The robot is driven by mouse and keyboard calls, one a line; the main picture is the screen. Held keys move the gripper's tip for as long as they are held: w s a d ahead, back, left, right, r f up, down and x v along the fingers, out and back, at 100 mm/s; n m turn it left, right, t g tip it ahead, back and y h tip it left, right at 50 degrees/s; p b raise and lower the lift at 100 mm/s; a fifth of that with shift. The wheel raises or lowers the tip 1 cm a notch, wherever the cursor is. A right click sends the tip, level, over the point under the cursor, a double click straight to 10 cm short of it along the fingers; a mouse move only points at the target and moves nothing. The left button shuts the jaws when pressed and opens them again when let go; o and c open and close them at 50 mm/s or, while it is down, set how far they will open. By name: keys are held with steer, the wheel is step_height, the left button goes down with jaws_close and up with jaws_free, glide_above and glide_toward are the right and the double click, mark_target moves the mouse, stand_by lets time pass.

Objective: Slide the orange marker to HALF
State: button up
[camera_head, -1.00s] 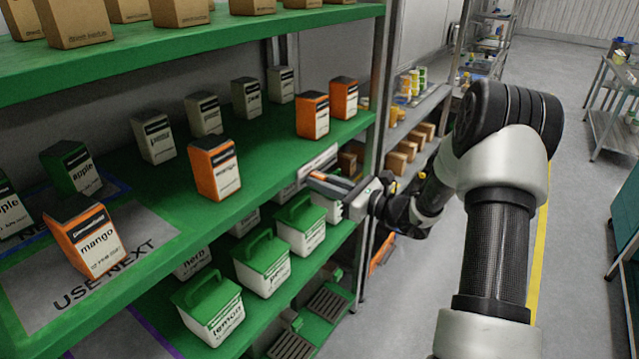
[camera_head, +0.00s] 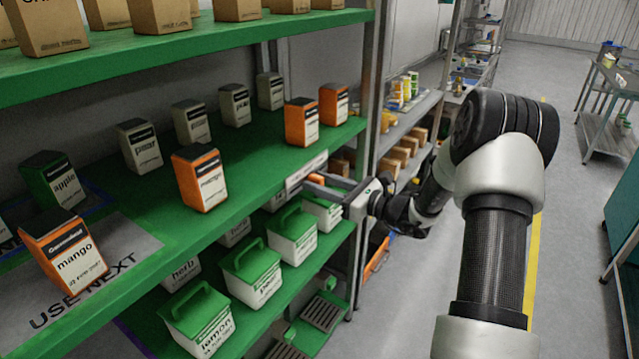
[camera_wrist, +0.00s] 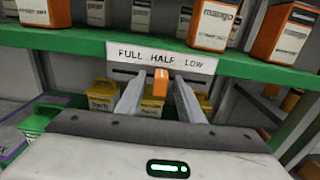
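The orange marker (camera_wrist: 153,83) shows in the wrist view below the word HALF, in front of the dark slot under the white label plate (camera_wrist: 162,55). The plate reads FULL, HALF, LOW from left to right. My gripper (camera_wrist: 159,82) is open, with one finger on each side of the marker. Contact cannot be told. In the head view my gripper (camera_head: 313,183) is at the front edge of the green shelf, by the plate (camera_head: 306,171).
Orange mango cartons (camera_head: 201,178) and grey cartons stand on the green shelf (camera_head: 240,200) above the plate. Green-lidded tubs (camera_head: 252,272) stand on the shelf below, close under my gripper. A metal upright (camera_head: 365,200) is right of the plate. The aisle floor (camera_head: 570,220) is clear.

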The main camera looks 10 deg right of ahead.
steer(key=b+v, duration=0.1)
steer(key=v, duration=1.6)
steer(key=shift+r, duration=0.1)
steer(key=s+a+r+n+g+h+b, duration=0.1)
steer(key=s+a+n+g+b, duration=0.1)
steer(key=s+a+n+g, duration=0.6)
steer(key=s+a+r+n+g+h+b, duration=0.1)
steer(key=s+a+n+g, duration=0.2)
steer(key=a, duration=0.8)
steer(key=s+d+r+n+t+h+p, duration=0.2)
steer(key=s+d+r+n+h+p, duration=0.1)
steer(key=s+r+n+h, duration=0.2)
steer(key=s+d+r+n+t+h+p, duration=0.1)
steer(key=s+d+r+n+h+p, duration=0.1)
steer(key=s+r+n+h, duration=0.3)
steer(key=s+r+n+p, duration=0.1)
steer(key=s+r+n, duration=0.1)
steer(key=s+n, duration=0.2)
steer(key=shift+d+n+t+h+p, duration=0.4)
steer(key=shift+n, duration=0.6)
steer(key=shift+s+r, duration=0.1)
steer(key=shift+s, duration=0.05)
